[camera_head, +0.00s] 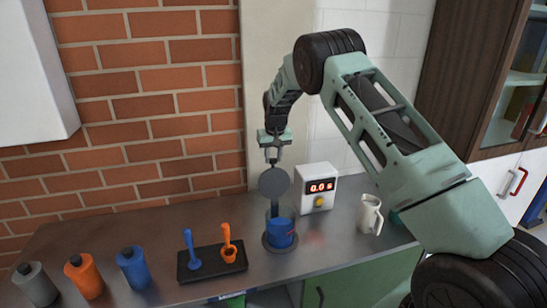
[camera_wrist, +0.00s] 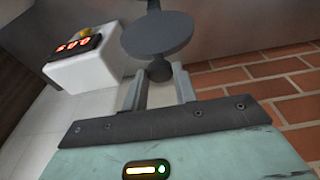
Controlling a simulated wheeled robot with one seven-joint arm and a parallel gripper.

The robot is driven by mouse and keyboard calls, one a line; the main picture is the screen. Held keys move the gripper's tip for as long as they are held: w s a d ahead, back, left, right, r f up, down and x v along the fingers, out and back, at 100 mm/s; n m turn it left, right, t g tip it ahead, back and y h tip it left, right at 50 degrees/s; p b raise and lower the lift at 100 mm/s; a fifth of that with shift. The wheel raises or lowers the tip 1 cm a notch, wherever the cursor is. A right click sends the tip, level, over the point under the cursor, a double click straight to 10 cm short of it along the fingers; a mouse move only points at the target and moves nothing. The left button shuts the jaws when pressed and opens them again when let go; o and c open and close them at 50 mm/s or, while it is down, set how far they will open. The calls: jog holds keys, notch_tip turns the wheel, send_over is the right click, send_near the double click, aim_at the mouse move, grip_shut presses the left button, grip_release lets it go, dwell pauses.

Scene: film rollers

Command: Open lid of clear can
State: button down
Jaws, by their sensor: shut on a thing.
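The clear can (camera_head: 282,236) stands on a dark round base on the counter in the head view, with blue showing in its lower part. The grey disc-shaped lid (camera_head: 274,182) is above the can, apart from its rim, tilted with a flat face toward the head camera. A dark stem runs down from the lid to the can's mouth; I cannot tell whether its end is inside or behind the can. My gripper (camera_head: 275,157) is above the lid. In the wrist view, my gripper (camera_wrist: 158,88) is shut on the knob of the lid (camera_wrist: 157,36).
A white timer box (camera_head: 318,188) is right of the can, with a white jug (camera_head: 369,214) further right. A black tray (camera_head: 213,262) with blue and orange utensils is on the left. Grey, orange and blue bottles (camera_head: 133,267) stand further left. A brick wall is behind.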

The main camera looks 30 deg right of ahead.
dwell(0.3)
jog(key=c, duration=1.1)
grip_release()
jog(key=shift+f, duration=0.1)
jog(key=s+r+b, duration=0.1)
jog(key=r, duration=0.4)
jog(key=s+r+b, duration=0.1)
jog(key=r+b, duration=0.1)
jog(key=r, duration=0.4)
jog(key=s+r+b, duration=0.1)
jog(key=r+b, duration=0.1)
jog(key=r, duration=0.4)
jog(key=shift+a+r, duration=0.1)
jog(key=shift+a, duration=0.3)
